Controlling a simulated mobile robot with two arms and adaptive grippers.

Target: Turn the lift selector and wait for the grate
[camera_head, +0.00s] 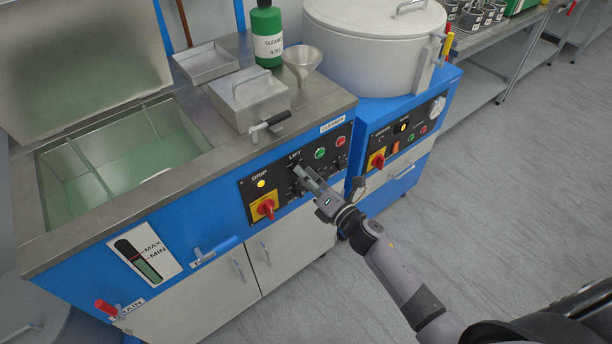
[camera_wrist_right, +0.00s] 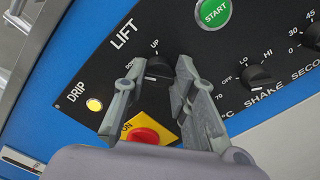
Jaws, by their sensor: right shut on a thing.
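My right gripper (camera_head: 304,177) is at the black control panel on the front of the blue cleaning machine. In the right wrist view its fingers (camera_wrist_right: 156,78) are on both sides of the black lift selector knob (camera_wrist_right: 158,67), below the "LIFT" label, and shut on it. An "UP" mark shows just above the knob; where its pointer stands is hard to tell. The open tank (camera_head: 120,155) holds pale green liquid with bars or ledges in it; I cannot make out the grate clearly. My left gripper is not in view.
A yellow "DRIP" lamp (camera_wrist_right: 94,104) glows beside the selector. A red switch on a yellow plate (camera_head: 266,208) sits just below. A green start button (camera_wrist_right: 213,12) and a shake knob (camera_wrist_right: 262,76) are nearby. A metal box (camera_head: 250,101) and funnel (camera_head: 302,62) stand on top.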

